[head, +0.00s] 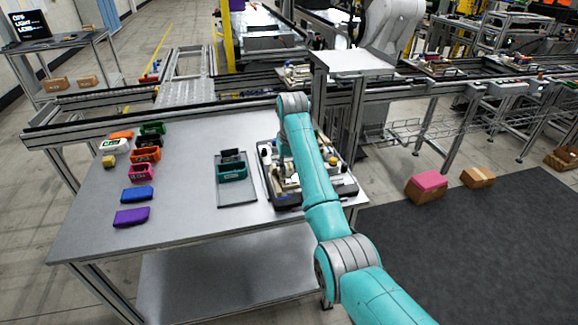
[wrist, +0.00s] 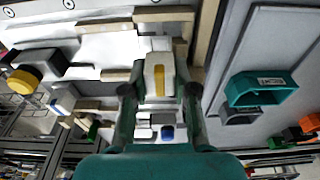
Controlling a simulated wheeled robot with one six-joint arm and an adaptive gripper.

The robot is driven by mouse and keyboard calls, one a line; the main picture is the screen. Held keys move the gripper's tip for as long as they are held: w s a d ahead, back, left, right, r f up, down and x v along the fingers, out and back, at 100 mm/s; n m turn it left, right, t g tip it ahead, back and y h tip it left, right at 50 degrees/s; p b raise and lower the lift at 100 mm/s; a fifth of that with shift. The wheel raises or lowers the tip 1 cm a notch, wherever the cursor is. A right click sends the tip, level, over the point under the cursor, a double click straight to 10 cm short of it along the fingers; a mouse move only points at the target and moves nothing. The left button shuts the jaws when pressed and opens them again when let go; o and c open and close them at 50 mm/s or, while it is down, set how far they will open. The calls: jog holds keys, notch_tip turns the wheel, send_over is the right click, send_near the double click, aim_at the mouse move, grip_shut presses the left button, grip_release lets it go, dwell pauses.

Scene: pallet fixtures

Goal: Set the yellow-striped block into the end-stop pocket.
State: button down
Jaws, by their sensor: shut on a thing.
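The yellow-striped block (wrist: 158,75) is white with a yellow band along its top and sits between my fingers in the wrist view. My gripper (wrist: 158,93) is shut on it, one dark finger on each side. The block is over or in the pallet fixture; I cannot tell whether its underside touches anything. Tan bars (wrist: 162,15) stand beyond and beside the block, but I cannot tell which of them form the end-stop pocket. In the head view the dark-rimmed pallet (head: 283,205) lies at the table's right end, and my arm hides the block and much of the pallet.
A teal bin (head: 232,172) stands on a grey plate (head: 237,197) left of the pallet; it also shows in the wrist view (wrist: 262,90). A yellow-and-black knob (wrist: 24,78) rises on the pallet. Several coloured bins and blocks (head: 145,154) lie at the table's left. The table's front is clear.

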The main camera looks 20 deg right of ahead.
jog(key=shift+f, duration=0.4)
jog(key=c, duration=0.8)
grip_release()
jog(key=r, duration=0.5)
jog(key=s+r, duration=0.1)
jog(key=r, duration=0.1)
jog(key=shift+r, duration=0.2)
